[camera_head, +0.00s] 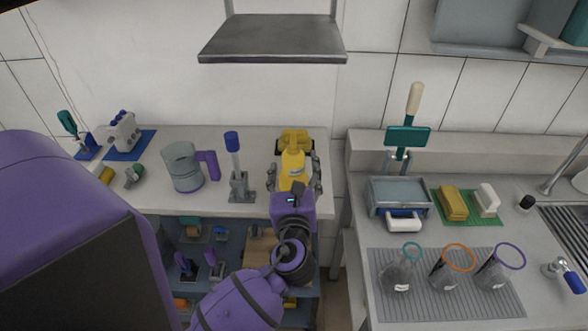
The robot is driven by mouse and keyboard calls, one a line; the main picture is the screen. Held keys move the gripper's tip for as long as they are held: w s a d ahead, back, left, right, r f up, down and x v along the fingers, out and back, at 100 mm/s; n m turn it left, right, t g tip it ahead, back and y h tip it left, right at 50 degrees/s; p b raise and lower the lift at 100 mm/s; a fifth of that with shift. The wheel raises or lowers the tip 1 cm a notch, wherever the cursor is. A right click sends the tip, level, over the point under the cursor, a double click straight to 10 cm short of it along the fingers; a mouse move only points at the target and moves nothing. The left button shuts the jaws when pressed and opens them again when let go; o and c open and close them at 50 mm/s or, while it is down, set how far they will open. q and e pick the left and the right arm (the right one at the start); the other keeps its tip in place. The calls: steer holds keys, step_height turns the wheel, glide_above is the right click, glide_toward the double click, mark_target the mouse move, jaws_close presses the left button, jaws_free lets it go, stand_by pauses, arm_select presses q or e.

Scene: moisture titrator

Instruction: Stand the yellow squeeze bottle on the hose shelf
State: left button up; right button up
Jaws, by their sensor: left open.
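The yellow squeeze bottle (292,163) stands upright near the right end of the left counter, with a pale label facing me. My left gripper (295,177) is open, with one finger on each side of the bottle. I cannot tell whether the fingers touch it. The gripper's wrist hides the bottle's lower part. A grey metal shelf (272,40) hangs above the counter on two uprights, and its top looks empty. I cannot tell for sure that it is the hose shelf. My right gripper is not in view.
Left of the bottle stand a blue-topped tool in a grey holder (241,186) and a clear jug (184,168) with a purple handle. A yellow and black object (294,136) is right behind the bottle. A gap separates this counter from the right counter (355,290), which holds beakers and sponges.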

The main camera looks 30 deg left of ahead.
arm_select(q)
steer(key=shift+s+d, duration=0.4)
steer(key=shift+s, duration=0.2)
steer(key=shift+s+d, duration=0.35)
steer(key=shift+s, duration=0.2)
steer(key=shift+s+d+p, duration=0.3)
steer(key=shift+s, duration=0.15)
steer(key=shift+v, duration=2)
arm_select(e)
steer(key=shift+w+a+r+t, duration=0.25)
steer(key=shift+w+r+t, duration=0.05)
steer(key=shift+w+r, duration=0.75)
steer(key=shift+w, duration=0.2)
